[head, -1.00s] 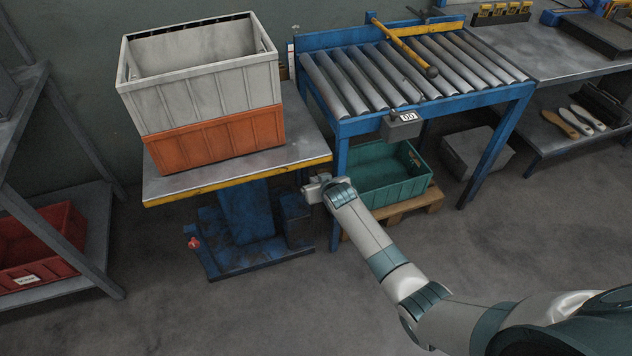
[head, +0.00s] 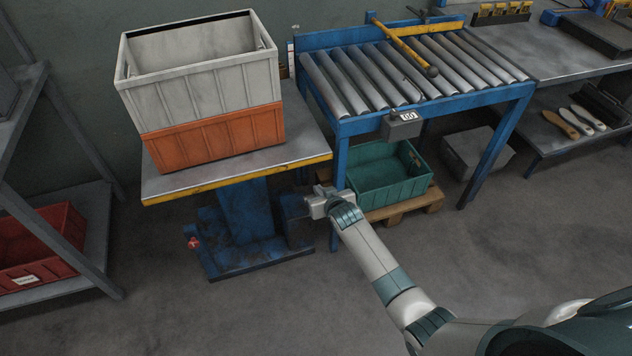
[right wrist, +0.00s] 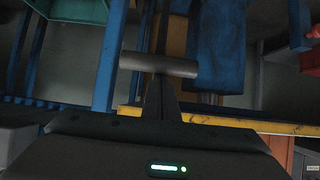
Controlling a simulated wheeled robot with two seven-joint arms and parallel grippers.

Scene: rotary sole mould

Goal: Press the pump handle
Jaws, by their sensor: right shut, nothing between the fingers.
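The pump handle (right wrist: 158,65) is a dark grey crossbar on a stem in the right wrist view. The shut fingers of my right gripper (right wrist: 162,80) meet the bar's lower edge in that view; touch is hard to confirm. In the head view my right gripper (head: 308,204) is beside the dark pump housing (head: 295,221), below the table edge, and the handle is hard to make out there. The blue lift table (head: 300,146) has a yellow edge and carries a grey crate (head: 205,97) stacked on an orange crate (head: 215,135). My left gripper is not in view.
A roller conveyor (head: 400,75) on blue legs stands right of the lift table. A green crate (head: 388,190) on a pallet is under it, close to my right arm. A red bin (head: 40,250) sits on a rack at left. The front floor is open.

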